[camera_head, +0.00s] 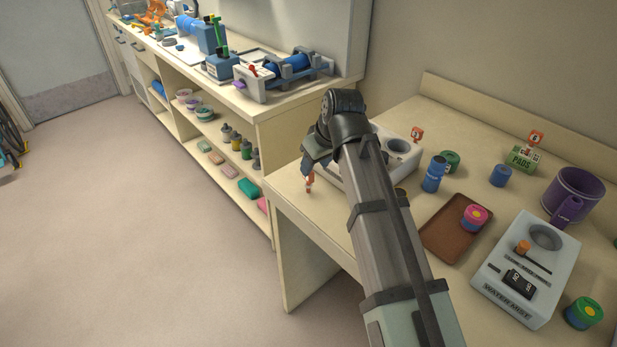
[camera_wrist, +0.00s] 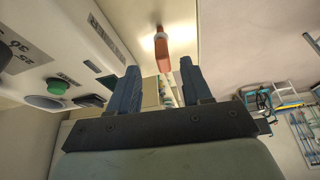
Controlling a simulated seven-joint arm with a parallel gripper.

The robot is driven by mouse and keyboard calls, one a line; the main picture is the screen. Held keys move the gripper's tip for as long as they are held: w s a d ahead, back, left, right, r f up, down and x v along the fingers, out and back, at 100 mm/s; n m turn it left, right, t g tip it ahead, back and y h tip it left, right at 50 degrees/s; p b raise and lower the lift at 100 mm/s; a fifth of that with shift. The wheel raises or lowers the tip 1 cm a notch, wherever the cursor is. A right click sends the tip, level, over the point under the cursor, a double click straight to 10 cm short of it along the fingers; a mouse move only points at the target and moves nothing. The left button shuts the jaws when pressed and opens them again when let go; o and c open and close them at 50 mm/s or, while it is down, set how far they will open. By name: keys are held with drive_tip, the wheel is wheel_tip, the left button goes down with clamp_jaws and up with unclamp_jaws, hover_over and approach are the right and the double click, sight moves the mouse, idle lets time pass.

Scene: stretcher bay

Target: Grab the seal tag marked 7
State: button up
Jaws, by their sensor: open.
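An orange-red seal tag (camera_wrist: 161,50) shows between and just beyond the fingertips of my gripper (camera_wrist: 158,70) in the wrist view. My fingers are apart, one on each side of it in the picture, and not closed on it. In the head view this tag (camera_head: 310,182) stands near the table's left edge, below my gripper (camera_head: 311,168). I see no number on it. Two other orange-red tags stand on the table: one (camera_head: 417,134) behind the white device, with a mark too small to read, and one (camera_head: 536,138) on the green pads box, which looks marked 6.
A white device (camera_head: 398,147) is close beside my gripper, partly hidden by my arm. Blue canisters (camera_head: 434,175), a brown tray (camera_head: 445,238), a purple mug (camera_head: 573,190) and a water mist unit (camera_head: 525,275) stand to the right. A shelf counter (camera_head: 255,108) is at the left.

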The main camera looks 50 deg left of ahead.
sight(307, 179)
drive_tip(key=shift+x, duration=4.25)
drive_tip(key=shift+s+a, duration=0.1)
drive_tip(key=shift+s, duration=0.05)
drive_tip(key=shift+c, duration=0.4)
drive_tip(key=shift+r, duration=0.1)
clamp_jaws()
